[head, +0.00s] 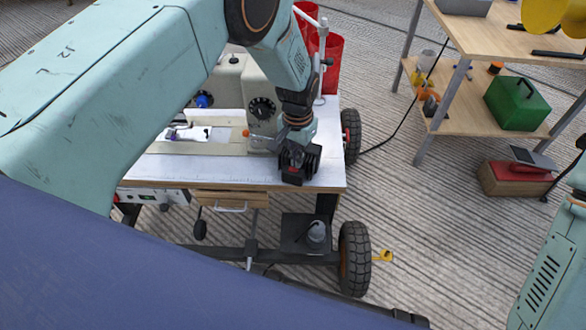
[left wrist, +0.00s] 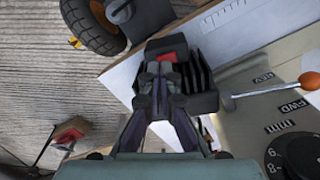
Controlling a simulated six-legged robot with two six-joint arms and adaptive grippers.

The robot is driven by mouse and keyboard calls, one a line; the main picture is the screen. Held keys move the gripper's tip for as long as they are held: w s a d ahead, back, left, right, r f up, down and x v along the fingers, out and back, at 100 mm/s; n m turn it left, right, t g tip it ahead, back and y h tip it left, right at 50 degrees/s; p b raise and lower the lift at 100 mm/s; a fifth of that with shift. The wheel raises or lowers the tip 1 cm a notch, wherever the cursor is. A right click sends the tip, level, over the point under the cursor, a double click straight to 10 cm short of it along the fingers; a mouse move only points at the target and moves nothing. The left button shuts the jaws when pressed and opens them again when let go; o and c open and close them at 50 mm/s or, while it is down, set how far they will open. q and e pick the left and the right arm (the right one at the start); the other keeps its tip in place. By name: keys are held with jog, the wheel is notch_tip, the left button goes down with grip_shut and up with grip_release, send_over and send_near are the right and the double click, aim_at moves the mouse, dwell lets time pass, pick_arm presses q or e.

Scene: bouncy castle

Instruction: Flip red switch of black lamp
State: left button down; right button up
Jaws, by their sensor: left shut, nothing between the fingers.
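The black lamp (head: 311,160) is a small finned block at the front right of the white worktop. In the left wrist view the lamp (left wrist: 201,82) shows its fins on the right, and the red switch (left wrist: 166,57) shows just past my fingertips. The red switch (head: 294,171) is a small red patch in the head view. My left gripper (head: 297,148) points down over the lamp. Its fingers (left wrist: 161,70) are shut and empty, right at the near side of the switch and partly covering it. I cannot tell whether they touch it. My right gripper is not in view.
A beige machine (head: 262,95) with a black dial stands behind the lamp. Its lever with an orange knob (left wrist: 309,81) is close on the right. The white worktop (head: 225,175) has wheels below. A wooden shelf table (head: 470,125) with a green box (head: 517,107) stands right.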

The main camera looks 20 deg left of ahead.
pick_arm(q)
jog(key=shift+f+b, duration=0.8)
jog(key=shift+f, duration=0.35)
dwell(0.7)
jog(key=shift+r+p, duration=3.1)
jog(key=shift+r, duration=0.5)
jog(key=shift+f, duration=0.1)
